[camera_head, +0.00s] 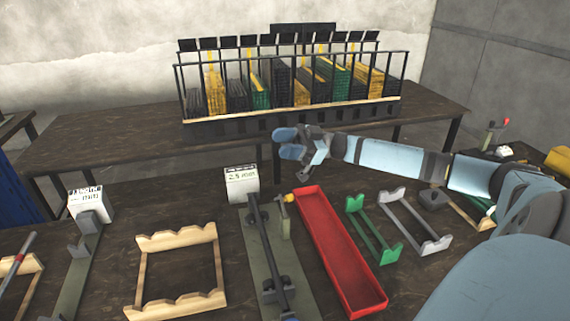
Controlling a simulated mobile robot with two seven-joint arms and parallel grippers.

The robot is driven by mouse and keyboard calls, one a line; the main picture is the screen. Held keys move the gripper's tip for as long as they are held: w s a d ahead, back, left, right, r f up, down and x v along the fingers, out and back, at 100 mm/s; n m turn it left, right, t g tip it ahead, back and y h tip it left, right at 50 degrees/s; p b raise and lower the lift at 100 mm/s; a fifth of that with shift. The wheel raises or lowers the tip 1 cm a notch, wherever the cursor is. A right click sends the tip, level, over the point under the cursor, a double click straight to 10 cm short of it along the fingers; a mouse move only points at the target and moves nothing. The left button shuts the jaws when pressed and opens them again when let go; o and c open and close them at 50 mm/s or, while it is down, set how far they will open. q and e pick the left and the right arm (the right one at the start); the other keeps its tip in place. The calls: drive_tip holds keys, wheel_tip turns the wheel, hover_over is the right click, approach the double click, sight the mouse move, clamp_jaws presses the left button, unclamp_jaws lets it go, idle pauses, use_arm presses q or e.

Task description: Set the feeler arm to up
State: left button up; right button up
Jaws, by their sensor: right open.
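No part is plainly marked as the feeler arm, and I cannot tell for certain which it is. A central fixture has a grey-green plate (262,248), a long dark bar (268,250) along it and a white label block (241,183) at its far end. A short upright post with a yellow top (287,214) stands beside the bar. My right gripper (290,143) reaches in from the right, with its blue fingers open and empty, pointing left. In the picture it appears above and beyond the post, apart from it. My left gripper is out of view.
A red tray (334,245), green rack (369,230), grey rack (414,222) and wooden frame (143,268) lie on the dark table. Another labelled fixture (88,206) stands left. A red-tipped lever (493,132) stands far right. A rack of coloured slats (215,127) stands on the back table.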

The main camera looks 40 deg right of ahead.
drive_tip(key=shift+r, duration=1.55)
drive_tip(key=shift+s+f, duration=0.1)
